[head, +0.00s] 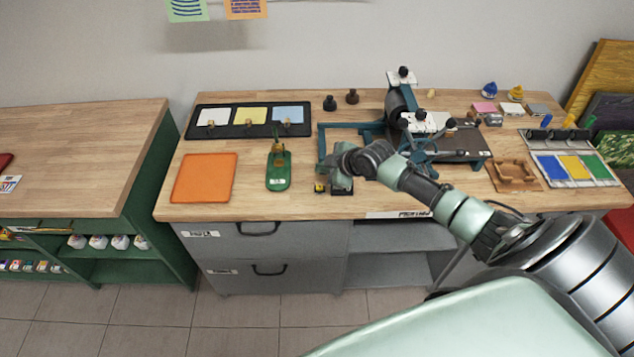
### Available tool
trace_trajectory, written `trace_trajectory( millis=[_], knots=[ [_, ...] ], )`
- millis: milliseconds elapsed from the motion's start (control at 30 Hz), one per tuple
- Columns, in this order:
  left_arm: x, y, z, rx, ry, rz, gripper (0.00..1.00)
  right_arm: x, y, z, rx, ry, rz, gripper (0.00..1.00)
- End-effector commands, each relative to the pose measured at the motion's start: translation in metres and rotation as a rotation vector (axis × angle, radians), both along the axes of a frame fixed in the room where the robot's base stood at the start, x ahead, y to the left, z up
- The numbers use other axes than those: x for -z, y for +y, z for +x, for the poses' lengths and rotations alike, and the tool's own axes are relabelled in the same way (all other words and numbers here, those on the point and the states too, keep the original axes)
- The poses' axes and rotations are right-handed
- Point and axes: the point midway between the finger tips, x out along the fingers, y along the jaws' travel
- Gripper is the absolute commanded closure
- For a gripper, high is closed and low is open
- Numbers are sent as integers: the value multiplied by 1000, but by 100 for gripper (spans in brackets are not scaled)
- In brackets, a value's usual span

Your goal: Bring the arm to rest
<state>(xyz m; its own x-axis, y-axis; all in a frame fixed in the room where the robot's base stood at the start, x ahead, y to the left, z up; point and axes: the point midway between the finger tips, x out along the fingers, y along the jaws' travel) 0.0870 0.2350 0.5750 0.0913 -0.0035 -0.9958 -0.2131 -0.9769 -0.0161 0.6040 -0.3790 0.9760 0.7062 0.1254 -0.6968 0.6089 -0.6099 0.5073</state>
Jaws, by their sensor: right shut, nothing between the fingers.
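My right arm reaches in from the right side of the head view, over the wooden workbench (320,205). My right gripper (327,170) is shut and empty, near the front middle of the bench. My left gripper is not in view.
A blue-framed press with a roller (398,103) stands behind my forearm. A green tray (278,180), an orange mat (205,178) and a black panel (188,131) lie to the left. A wooden holder (515,180) is at right. Bare bench shows between the orange mat and green tray.

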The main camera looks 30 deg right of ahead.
Motion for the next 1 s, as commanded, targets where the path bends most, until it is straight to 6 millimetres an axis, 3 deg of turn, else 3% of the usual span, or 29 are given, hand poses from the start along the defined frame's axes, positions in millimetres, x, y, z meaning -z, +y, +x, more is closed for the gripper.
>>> trace_trajectory(
  millis=[267,367,467,600,700,800,1000],
  knots=[
    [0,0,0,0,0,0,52,1,3,-1,-1,3,2,100],
    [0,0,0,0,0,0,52,10,21,-13,-9,31,22,100],
    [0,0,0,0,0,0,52,26,61,-43,-18,95,62,100],
    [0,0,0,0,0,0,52,43,134,-115,18,227,142,100],
    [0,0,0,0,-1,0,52,41,167,-167,100,312,187,100],
    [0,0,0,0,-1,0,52,32,182,-207,198,370,218,100],
    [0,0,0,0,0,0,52,11,187,-262,388,441,261,100]
  ],
)
